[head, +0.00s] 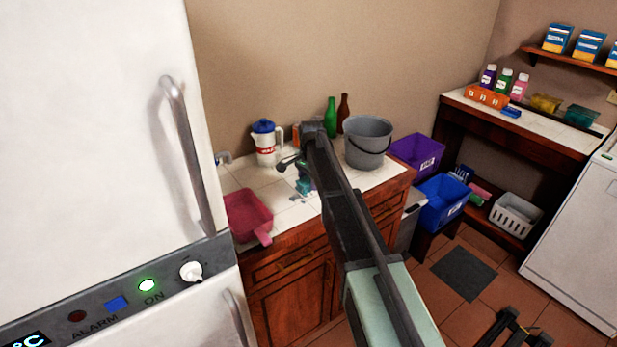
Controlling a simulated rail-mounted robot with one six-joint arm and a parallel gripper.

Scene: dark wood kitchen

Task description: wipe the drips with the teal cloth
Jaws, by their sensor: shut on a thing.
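My arm reaches over the white tiled counter (278,203), and my gripper (304,180) points down near its middle. It is shut on the teal cloth (305,187), of which only a small part shows beside the arm. The cloth is at or just above the tiles; I cannot tell whether it touches. Small bluish-grey drips (296,198) lie on the tiles just in front of the cloth. My arm hides part of the counter to the right, so other drips there cannot be seen.
A pink-red scoop-like container (247,215) lies left on the counter. A white jug with blue lid (265,145), a green bottle (330,117), a brown bottle (343,113) and a grey bucket (367,143) stand behind. A white fridge (90,110) borders the left.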

